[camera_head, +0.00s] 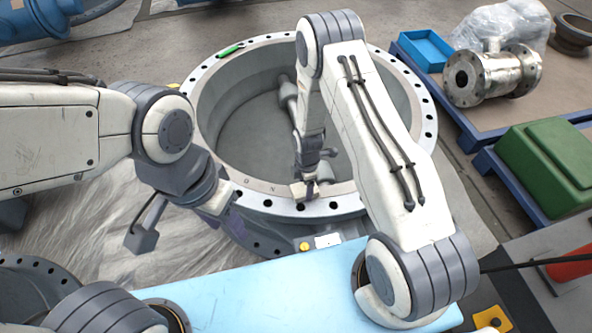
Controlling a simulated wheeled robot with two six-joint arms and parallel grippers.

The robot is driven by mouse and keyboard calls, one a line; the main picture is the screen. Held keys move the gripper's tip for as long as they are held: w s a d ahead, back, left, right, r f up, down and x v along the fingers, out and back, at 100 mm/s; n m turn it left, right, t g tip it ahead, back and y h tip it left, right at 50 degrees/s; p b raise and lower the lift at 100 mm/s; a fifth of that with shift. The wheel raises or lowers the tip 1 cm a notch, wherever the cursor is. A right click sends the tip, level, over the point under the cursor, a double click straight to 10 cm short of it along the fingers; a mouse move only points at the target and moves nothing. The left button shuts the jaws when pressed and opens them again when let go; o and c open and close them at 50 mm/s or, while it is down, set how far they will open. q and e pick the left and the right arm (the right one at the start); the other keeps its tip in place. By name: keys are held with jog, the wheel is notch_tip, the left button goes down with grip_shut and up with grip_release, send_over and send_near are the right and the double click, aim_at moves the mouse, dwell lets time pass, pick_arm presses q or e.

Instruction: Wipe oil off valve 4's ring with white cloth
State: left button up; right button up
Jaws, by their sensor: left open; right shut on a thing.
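The large round valve body lies open side up, and its pale ring (345,203) with several bolt holes faces me. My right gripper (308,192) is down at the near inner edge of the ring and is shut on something. A small whitish piece (325,173) shows beside its fingers; it may be the white cloth, but the gripper hides most of it. My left gripper (224,212) is open at the ring's near left edge, partly hidden by its own wrist. No oil can be made out on the ring, and no valve number can be read.
A green object (231,50) lies on the ring's far left. A light blue surface (250,292) is in front. A blue tray (425,48), a metal flanged pipe piece (492,75) and a green box (545,165) stand at right. Clear plastic sheeting (90,225) covers the left floor.

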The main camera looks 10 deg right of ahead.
aim_at(299, 189)
jog(key=shift+w+a, duration=0.15)
jog(key=shift+a, duration=0.65)
jog(key=shift+w+a+r+p, duration=0.1)
jog(key=shift+a+r+p, duration=0.1)
jog(key=shift+r+p, duration=0.7)
jog(key=shift+r, duration=0.6)
jog(key=shift+a+r+p, duration=0.1)
jog(key=shift+r+p, duration=2)
jog(key=shift+r, duration=0.45)
